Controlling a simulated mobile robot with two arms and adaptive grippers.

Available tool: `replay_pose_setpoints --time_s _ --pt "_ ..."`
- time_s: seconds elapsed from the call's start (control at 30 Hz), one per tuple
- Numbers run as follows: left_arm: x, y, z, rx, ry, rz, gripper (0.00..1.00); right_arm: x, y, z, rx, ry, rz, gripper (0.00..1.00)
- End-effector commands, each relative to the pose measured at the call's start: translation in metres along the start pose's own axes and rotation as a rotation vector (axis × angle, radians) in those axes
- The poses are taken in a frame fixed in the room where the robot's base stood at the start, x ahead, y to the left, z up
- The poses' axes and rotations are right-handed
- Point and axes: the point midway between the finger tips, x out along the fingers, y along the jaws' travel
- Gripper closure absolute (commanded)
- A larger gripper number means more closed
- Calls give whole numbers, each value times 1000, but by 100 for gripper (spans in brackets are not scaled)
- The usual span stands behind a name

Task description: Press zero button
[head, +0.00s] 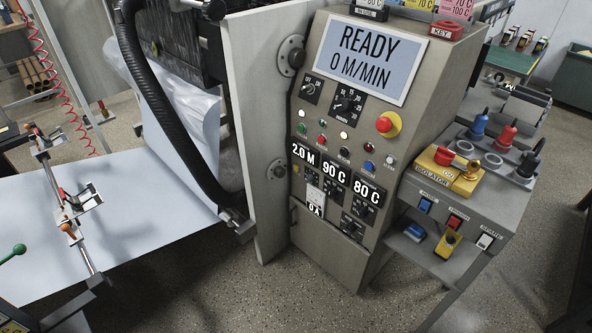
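The grey control panel (338,135) stands in the middle of the head view. Its screen (370,58) reads "READY 0 M/MIN". Below it are several small round buttons and lamps in rows, among them a green one (303,128), a red one (321,139) and a blue one (369,165). A small yellowish one (296,169) sits under the "2.0 M" display (303,152). The button labels are too small to read, so I cannot tell which is the zero button. Neither of my grippers is in view.
A red emergency knob (384,124) on yellow sits at the panel's right. The "90 C" display (334,173) and "80 C" display (368,191) are lower. A side stand at right holds a yellow isolator box (450,174). White sheet (130,215) and a black hose (165,110) lie left.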

Motion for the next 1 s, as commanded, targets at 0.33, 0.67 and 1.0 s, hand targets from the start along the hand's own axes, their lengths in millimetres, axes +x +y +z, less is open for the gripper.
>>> replay_pose_setpoints --time_s 0.33,0.67,1.0 --pt "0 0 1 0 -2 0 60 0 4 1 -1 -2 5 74" --pt "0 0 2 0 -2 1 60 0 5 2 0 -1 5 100" --pt "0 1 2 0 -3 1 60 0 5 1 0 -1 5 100"
